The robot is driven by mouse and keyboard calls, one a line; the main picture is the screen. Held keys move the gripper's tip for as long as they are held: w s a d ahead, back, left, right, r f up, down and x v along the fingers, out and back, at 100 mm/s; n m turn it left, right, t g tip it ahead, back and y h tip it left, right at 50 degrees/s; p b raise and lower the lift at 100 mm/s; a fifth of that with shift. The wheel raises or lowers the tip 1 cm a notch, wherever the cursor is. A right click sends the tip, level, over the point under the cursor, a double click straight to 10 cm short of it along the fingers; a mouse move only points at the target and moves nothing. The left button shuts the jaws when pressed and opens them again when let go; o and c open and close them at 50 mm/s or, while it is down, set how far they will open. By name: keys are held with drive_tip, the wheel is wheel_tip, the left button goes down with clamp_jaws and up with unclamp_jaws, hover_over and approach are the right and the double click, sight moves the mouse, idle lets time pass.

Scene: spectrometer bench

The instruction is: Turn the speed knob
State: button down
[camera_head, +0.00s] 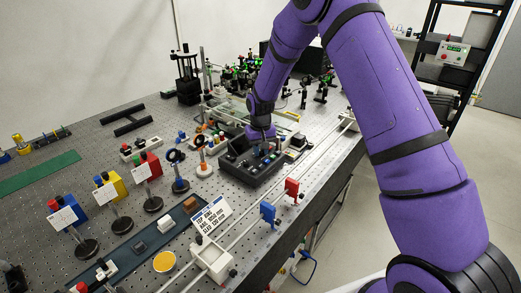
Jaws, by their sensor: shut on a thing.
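My gripper (266,147) points down at the top of the box and is shut on a knob there. The fingertips and the held knob are mostly hidden by the wrist and are too small to make out clearly.
Post-mounted optics (201,151) stand left of the box. Crowded optics fill the back.

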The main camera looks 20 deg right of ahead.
sight(261, 151)
drive_tip(key=c, duration=1.3)
unclamp_jaws()
wheel_tip(261, 151, up, 11)
drive_tip(key=shift+f, duration=0.1)
drive_tip(key=s+d+r+t, duration=0.1)
drive_tip(key=s+d+r, duration=0.1)
drive_tip(key=s+r, duration=0.75)
drive_tip(key=s+d+r+t, duration=0.2)
drive_tip(key=s+r, duration=0.6)
drive_tip(key=r, duration=0.3)
drive_tip(key=s+d+r, duration=0.1)
drive_tip(key=s, duration=0.6)
drive_tip(key=s+d+r+t, duration=0.1)
drive_tip(key=s, duration=0.7)
drive_tip(key=s+d+t, duration=0.1)
drive_tip(key=s, duration=0.7)
drive_tip(key=shift+s+r, duration=0.25)
drive_tip(key=shift+r, duration=0.15)
